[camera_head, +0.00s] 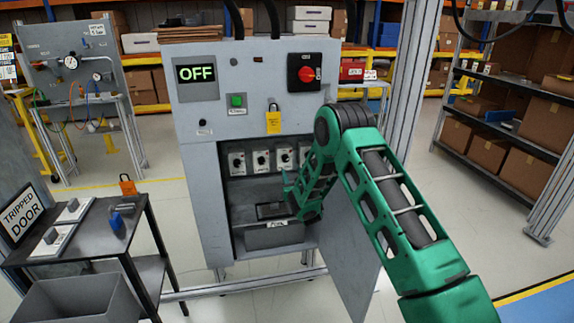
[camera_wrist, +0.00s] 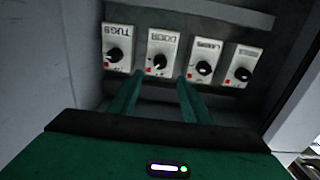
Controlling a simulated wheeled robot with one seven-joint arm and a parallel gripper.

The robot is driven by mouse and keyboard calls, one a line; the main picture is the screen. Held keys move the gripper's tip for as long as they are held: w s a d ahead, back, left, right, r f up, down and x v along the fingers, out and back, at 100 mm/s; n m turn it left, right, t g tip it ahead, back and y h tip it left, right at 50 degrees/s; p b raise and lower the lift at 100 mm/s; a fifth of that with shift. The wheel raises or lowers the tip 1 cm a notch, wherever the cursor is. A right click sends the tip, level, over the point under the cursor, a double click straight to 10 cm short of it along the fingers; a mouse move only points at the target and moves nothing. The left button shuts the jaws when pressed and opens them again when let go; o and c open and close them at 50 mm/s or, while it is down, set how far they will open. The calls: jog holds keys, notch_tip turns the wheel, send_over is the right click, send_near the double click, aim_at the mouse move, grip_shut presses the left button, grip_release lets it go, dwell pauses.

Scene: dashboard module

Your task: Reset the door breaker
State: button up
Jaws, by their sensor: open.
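The grey cabinet (camera_head: 208,113) shows a green "OFF" on its display (camera_head: 196,73). Its lower bay is open and holds a row of white breakers with black knobs. In the wrist view the labels are upside down. The second breaker from the left (camera_wrist: 153,40) seems to read DOOR, and its black knob (camera_wrist: 160,61) is in front of my fingers. My gripper (camera_wrist: 159,78) is open, its two green fingertips either side of and just below that knob in the picture. I cannot tell whether they touch it. In the head view my gripper (camera_head: 289,188) is partly hidden by my arm.
A sign (camera_head: 22,214) reading TRIPPED DOOR stands on the dark table at left. An orange padlock (camera_head: 127,186) and a blue item (camera_head: 117,221) lie there. A red rotary switch (camera_head: 306,74) is above. The cabinet's door (camera_head: 346,255) hangs open.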

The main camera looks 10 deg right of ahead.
aim_at(286, 159)
jog(key=w, duration=1)
jog(key=shift+w, duration=0.25)
jog(key=c, duration=1)
